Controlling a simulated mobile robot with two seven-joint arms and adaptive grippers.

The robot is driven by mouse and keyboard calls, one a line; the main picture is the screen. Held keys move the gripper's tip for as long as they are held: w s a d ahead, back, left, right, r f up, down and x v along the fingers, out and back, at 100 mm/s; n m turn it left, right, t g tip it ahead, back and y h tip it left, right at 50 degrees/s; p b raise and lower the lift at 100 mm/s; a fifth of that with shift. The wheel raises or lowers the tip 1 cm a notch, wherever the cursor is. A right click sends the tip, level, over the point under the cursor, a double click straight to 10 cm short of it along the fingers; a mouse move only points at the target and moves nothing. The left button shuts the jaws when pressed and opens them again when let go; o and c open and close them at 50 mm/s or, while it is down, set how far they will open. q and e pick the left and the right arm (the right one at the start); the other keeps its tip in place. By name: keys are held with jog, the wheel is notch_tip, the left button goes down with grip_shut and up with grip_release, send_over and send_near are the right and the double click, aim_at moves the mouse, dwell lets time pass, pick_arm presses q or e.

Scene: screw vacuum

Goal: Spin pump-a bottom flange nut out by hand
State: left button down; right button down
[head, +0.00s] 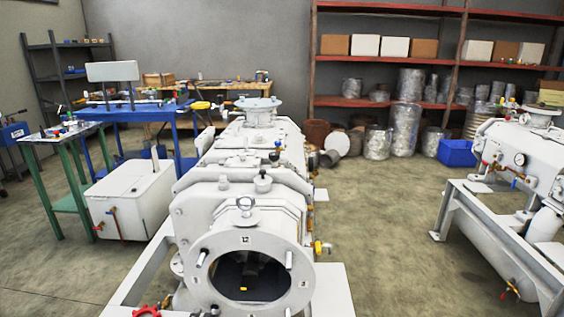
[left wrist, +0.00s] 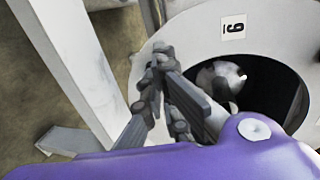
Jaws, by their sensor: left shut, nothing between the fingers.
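A large white pump (head: 235,180) stands in the middle of the head view. Its round front flange (head: 203,283) carries labels 12 and 3 and has stud-like pins around a dark opening. The left wrist view shows part of a white flange ring (left wrist: 185,38) with a label (left wrist: 233,26) that looks like an upside-down underlined 6. My left gripper (left wrist: 160,58) is shut and empty, its fingertips in front of the ring's edge. A pale rounded part (left wrist: 220,80) shows inside the opening. I cannot make out the bottom flange nut. My right gripper is not in view.
A white frame beam (left wrist: 75,65) runs beside the flange in the left wrist view. A red handwheel (head: 146,311) sits low at the pump's left. A white tank (head: 130,200) stands left, a second pump (head: 530,155) right. Floor between the pumps is clear.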

pick_arm(q)
jog(key=s+p, duration=0.1)
jog(key=s, duration=0.2)
jog(key=shift+s, duration=0.1)
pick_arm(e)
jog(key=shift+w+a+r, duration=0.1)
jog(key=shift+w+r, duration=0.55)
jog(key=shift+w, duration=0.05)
